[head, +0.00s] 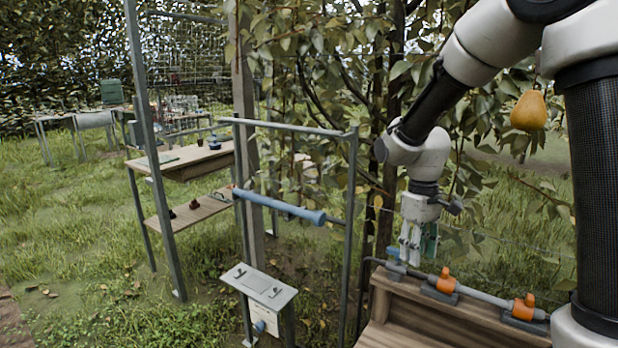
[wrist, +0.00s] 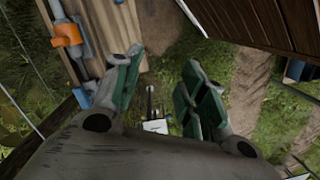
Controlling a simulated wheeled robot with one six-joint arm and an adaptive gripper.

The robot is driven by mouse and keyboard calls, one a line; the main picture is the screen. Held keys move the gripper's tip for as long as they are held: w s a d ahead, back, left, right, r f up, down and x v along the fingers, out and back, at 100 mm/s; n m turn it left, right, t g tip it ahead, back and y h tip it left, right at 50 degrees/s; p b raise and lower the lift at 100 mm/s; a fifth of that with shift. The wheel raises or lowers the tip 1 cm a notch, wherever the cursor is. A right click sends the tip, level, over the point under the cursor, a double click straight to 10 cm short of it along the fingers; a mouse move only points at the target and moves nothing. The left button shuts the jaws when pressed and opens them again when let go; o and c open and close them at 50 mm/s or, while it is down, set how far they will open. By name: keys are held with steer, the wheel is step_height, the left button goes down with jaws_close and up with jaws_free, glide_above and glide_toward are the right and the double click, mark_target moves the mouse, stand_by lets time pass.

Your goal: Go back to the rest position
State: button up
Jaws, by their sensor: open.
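My gripper (head: 418,247) hangs pointing down from my arm at the right of the head view, beside the left end of a wooden bench with a pipe. In the wrist view my gripper (wrist: 160,90) shows two green-padded fingers spread apart, with nothing between them. Ground and a small pale object far below show through the gap. A yellow pear (head: 528,110) hangs among the leaves at upper right in the head view, well apart from the gripper.
The wooden bench (head: 440,328) carries a grey pipe with orange valves (head: 446,281). A metal frame with a blue-sleeved bar (head: 280,206) stands left of my gripper. Branches and leaves hang behind my arm. A shelf table (head: 190,160) stands further left, with open grass around it.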

steer(key=s+d+r+m+t, duration=0.3)
steer(key=s+d+r, duration=0.2)
steer(key=s+r, duration=0.2)
steer(key=s+d+r+m+t, duration=0.2)
steer(key=s+d+r, duration=0.4)
steer(key=s, duration=0.6)
steer(key=shift+s+r+m+t, duration=0.3)
steer(key=shift+r+m+t, duration=0.15)
steer(key=shift+r, duration=0.55)
